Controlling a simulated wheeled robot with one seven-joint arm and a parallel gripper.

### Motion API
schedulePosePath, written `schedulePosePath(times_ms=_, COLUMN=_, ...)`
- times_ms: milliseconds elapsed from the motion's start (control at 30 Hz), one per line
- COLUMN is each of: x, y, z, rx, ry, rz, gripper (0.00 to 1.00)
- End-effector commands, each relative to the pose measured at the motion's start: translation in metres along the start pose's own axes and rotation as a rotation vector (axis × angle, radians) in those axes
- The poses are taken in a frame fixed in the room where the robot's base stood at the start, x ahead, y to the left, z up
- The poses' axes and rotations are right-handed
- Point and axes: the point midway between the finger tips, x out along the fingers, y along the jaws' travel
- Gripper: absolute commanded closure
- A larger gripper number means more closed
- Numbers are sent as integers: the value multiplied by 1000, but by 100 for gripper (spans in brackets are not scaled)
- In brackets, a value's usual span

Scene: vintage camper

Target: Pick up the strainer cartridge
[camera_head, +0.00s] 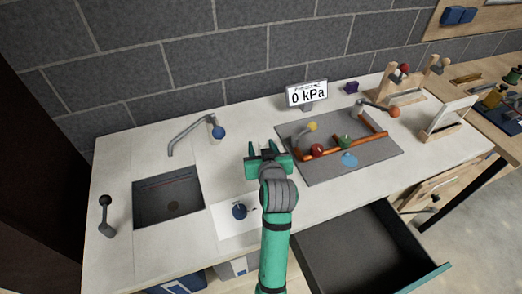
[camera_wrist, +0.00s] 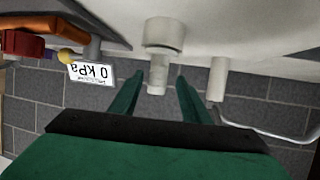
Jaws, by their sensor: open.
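A pale, stepped cylinder (camera_wrist: 163,35), which looks like the strainer cartridge, shows in the upside-down wrist view. It has a wide collar at the counter side and a narrower stem pointing away from it. My gripper (camera_head: 264,150) is open over the counter, right of the sink tap in the head view. In the wrist view its green fingers (camera_wrist: 160,88) reach toward the stem, which lines up with the gap between them. I cannot tell whether the stem is inside the gap or just beyond it. In the head view my gripper and arm hide the cylinder.
A curved tap (camera_head: 190,130) with a blue knob stands close left of my gripper, behind the sink (camera_head: 168,203). A grey mat (camera_head: 325,170) with orange pipes and a 0 kPa display (camera_head: 307,94) lie to the right. An open drawer (camera_head: 360,250) juts out in front.

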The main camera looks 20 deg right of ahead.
Motion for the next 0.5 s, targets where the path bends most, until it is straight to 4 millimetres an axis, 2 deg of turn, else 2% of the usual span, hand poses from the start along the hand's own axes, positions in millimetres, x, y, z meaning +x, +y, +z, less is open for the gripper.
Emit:
schedulePosePath(times_ms=133, x=11, y=1, z=1, rx=0, ry=-1, rz=0, gripper=57)
schedulePosePath(times_ms=400, x=47, y=-5, z=2, rx=-4, ry=-1, rz=-11, gripper=57)
schedulePosePath(times_ms=500, x=53, y=-4, z=2, rx=-4, ry=0, rz=-9, gripper=57)
